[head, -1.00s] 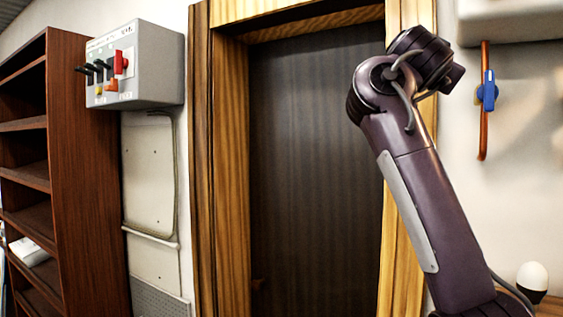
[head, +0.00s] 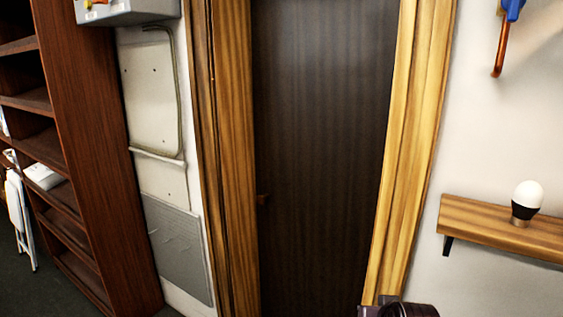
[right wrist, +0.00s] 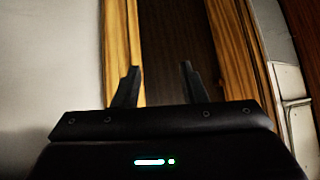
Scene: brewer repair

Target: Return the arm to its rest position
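My right gripper (right wrist: 160,82) shows in the right wrist view with its two dark fingers wide apart and nothing between them. The wooden door frame and dark door lie beyond it. In the head view only a small dark piece of my arm shows at the bottom edge, right of the door. My left gripper is in neither view.
A closed dark door (head: 320,150) stands ahead. A wooden wall shelf (head: 490,225) carries a light bulb (head: 527,196) at the right.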

